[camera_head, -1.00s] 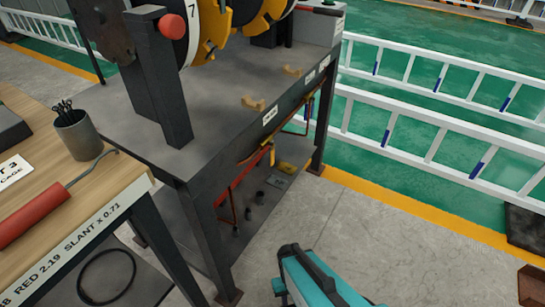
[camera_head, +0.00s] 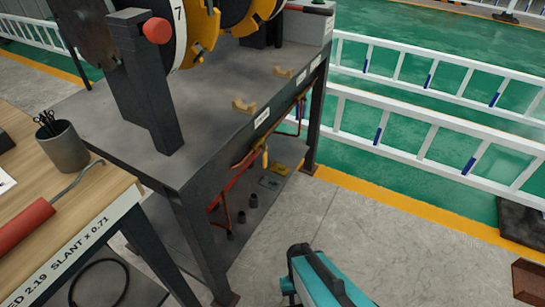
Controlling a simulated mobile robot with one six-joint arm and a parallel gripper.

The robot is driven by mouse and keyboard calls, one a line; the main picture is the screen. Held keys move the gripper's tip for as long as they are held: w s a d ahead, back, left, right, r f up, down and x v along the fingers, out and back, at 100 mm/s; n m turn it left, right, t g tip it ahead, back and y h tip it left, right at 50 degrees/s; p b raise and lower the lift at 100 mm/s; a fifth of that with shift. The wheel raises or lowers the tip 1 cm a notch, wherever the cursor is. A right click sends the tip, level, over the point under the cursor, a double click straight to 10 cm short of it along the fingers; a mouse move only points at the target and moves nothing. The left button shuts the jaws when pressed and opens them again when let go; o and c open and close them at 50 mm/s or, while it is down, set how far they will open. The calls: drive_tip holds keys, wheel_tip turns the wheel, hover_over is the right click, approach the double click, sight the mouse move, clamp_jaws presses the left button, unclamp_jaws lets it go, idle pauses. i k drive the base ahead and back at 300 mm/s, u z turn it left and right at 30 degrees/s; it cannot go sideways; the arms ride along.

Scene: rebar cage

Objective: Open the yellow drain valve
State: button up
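I cannot pick out a yellow drain valve for certain. A small yellow piece (camera_head: 264,158) shows under the front edge of the dark steel bench (camera_head: 205,90), among red and orange bars. It is too small to tell whether it is a valve handle or how it is turned. My gripper is not in view.
A wooden table (camera_head: 95,195) at left holds a cup of tools (camera_head: 64,148) and a red-handled hook tool (camera_head: 25,227). Small dark cylinders (camera_head: 240,217) stand on the bench's lower shelf. A white ladder-like rail (camera_head: 430,135) runs behind.

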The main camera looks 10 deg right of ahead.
sight(265, 152)
drive_tip(key=z, duration=0.15)
drive_tip(key=k, duration=2.1)
drive_tip(key=u, duration=0.9)
drive_tip(key=i, duration=1)
